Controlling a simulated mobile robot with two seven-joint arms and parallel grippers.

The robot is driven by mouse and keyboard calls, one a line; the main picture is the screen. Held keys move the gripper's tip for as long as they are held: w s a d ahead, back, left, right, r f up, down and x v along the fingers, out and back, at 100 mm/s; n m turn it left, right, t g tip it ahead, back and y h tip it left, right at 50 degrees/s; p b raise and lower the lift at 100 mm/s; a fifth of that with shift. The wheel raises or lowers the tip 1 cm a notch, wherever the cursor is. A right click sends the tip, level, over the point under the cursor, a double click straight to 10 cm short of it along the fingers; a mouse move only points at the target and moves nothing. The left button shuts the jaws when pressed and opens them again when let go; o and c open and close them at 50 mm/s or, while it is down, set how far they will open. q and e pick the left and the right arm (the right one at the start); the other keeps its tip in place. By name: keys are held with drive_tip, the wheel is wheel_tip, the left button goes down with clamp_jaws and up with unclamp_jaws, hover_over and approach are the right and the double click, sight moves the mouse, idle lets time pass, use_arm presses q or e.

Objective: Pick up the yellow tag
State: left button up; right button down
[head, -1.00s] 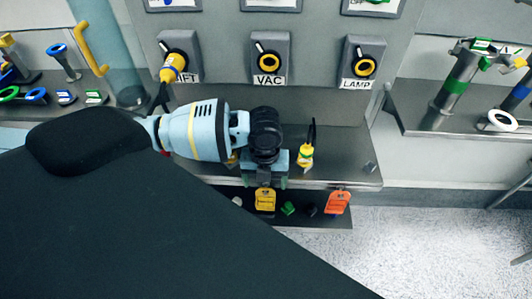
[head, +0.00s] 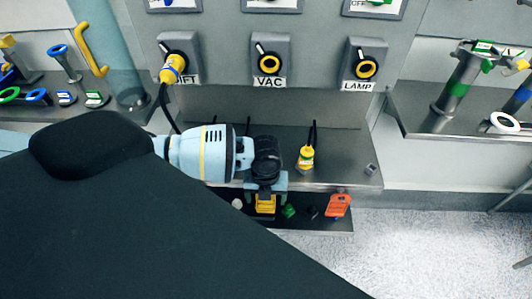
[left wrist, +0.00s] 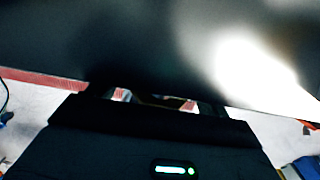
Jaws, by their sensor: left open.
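The yellow tag (head: 264,207) hangs at the front edge of the lower dark shelf in the head view. Its upper part is hidden behind my left gripper. My left gripper (head: 266,200) points down right at the tag, with one finger on each side of it. The fingers are open, and I cannot tell whether they touch the tag. In the left wrist view the dark gripper body fills most of the picture and the tag cannot be made out. My right gripper is not in view.
An orange tag (head: 338,206) hangs to the right on the same shelf, with a small green piece (head: 288,211) between. A yellow-green plug (head: 306,158) stands on the steel ledge (head: 340,172) above. Switch boxes line the panel behind. Open floor lies to the right.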

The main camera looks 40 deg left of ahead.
use_arm(q)
drive_tip(key=shift+c, duration=0.2)
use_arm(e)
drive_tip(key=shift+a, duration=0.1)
use_arm(q)
drive_tip(key=shift+c, duration=1.2)
drive_tip(key=c, duration=0.8)
drive_tip(key=shift+o, duration=0.2)
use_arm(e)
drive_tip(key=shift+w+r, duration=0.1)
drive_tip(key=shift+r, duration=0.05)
